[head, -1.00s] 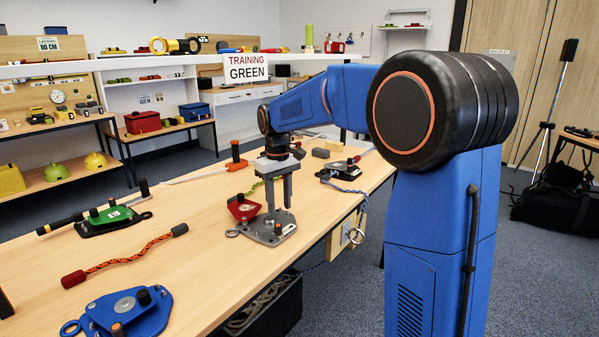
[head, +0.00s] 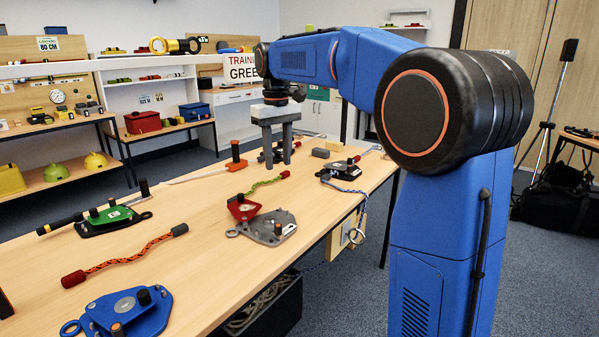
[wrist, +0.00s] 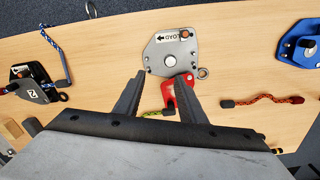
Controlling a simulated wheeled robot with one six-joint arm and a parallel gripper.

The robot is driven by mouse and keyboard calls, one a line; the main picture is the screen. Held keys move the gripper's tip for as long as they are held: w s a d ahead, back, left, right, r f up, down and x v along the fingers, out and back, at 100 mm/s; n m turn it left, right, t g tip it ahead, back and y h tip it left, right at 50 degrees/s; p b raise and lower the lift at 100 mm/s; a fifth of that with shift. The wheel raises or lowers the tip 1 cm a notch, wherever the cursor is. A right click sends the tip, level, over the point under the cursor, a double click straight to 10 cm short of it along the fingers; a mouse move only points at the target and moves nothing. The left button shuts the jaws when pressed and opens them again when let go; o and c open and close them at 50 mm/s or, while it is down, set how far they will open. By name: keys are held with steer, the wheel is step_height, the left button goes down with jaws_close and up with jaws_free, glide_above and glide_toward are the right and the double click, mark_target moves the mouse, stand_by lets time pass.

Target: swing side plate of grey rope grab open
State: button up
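The grey rope grab (head: 270,230) lies flat on the wooden bench, with a small ring at its left. In the wrist view its grey plate (wrist: 160,58) shows a white LOAD label with an arrow, a round pale disc and a brown knob. A red piece (head: 243,207) adjoins or overlaps its edge; I cannot tell if they are joined. My gripper (head: 277,164) is raised above the bench, beyond the grab in the head view.
A green rope grab (head: 112,216) and an orange rope (head: 125,258) lie left on the bench. A blue rope grab (head: 128,312) is at the front. A black rope grab with blue cord (head: 342,170) and a grey block (head: 320,153) lie right.

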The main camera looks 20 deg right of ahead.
steer(key=s+d+m+t, duration=0.1)
steer(key=s, duration=1)
steer(key=shift+s+d, duration=0.3)
steer(key=shift+s, duration=0.1)
steer(key=shift+f, duration=0.1)
stand_by(0.4)
steer(key=s+d+f+m+t, duration=0.1)
steer(key=s+f+t, duration=0.1)
steer(key=s+f, duration=0.7)
steer(key=s+d+f+m+t, duration=0.1)
steer(key=s+f, duration=0.9)
steer(key=s, duration=0.5)
steer(key=shift+t, duration=0.4)
